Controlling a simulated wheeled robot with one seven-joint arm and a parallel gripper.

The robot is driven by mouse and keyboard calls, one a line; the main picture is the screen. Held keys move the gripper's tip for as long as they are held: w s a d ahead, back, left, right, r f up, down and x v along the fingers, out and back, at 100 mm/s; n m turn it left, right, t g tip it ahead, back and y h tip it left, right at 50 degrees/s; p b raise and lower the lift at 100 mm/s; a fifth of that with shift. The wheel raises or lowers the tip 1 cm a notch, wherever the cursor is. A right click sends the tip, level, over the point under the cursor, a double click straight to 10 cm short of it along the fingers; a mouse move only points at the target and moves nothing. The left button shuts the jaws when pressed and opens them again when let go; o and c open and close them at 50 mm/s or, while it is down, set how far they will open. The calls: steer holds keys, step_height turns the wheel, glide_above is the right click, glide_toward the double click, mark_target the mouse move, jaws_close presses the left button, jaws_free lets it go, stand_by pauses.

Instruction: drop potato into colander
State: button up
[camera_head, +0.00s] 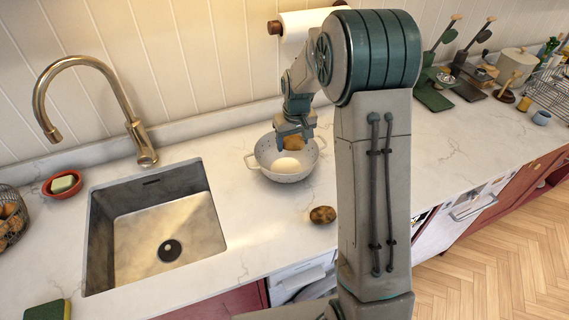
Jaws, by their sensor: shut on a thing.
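My gripper (294,134) points down over the white colander (272,174). It is shut on a brown potato (296,143), which it partly hides. The potato is over or inside the colander's bowl; I cannot tell whether it touches the bowl. The colander stands upright on the counter right of the sink, with a handle on each side. A pale rounded patch shows inside it below the potato; I cannot tell what it is. A second, darker potato (322,215) lies on the counter in front of the colander.
The sink (170,225) with a brass faucet (138,125) lies to the left. A paper towel roll (305,22) hangs behind. Utensils and a dish rack (548,88) stand at the far right.

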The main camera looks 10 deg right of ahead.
steer(key=shift+d+f, duration=0.1)
steer(key=shift+f, duration=0.6)
steer(key=o, duration=1.1)
steer(key=shift+r, duration=0.1)
step_height(320, 180, up, 14)
steer(key=s+b, duration=0.2)
steer(key=b, duration=0.1)
steer(key=shift+d+f, duration=0.15)
steer(key=shift+f, duration=0.05)
steer(key=shift+s, duration=0.1)
